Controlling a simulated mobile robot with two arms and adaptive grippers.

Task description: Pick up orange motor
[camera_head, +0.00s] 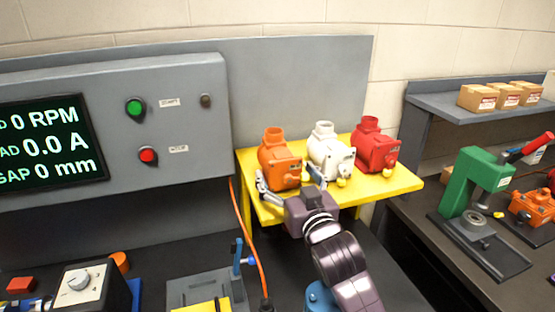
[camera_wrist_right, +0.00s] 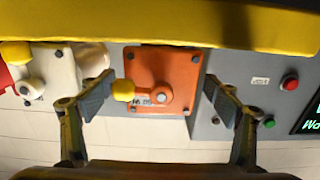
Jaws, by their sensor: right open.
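The orange motor (camera_head: 278,162) stands at the left end of a yellow shelf (camera_head: 402,180), with a white motor (camera_head: 329,152) and a red motor (camera_head: 374,146) to its right. My right gripper (camera_head: 289,181) is in front of the orange motor, its fingers spread and empty. In the right wrist view the orange motor's front (camera_wrist_right: 165,78) with its yellow knob lies between the two open fingers (camera_wrist_right: 156,90). I cannot tell whether the fingers reach beside its body. The white motor (camera_wrist_right: 52,78) shows close to the left finger in that view. My left gripper is not in view.
A grey control panel (camera_head: 200,100) with a screen and green and red buttons stands left of the shelf. An orange cable (camera_head: 250,235) hangs below the shelf's left end. A bench with a green press (camera_head: 470,180) and boxes (camera_head: 490,97) is at the right.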

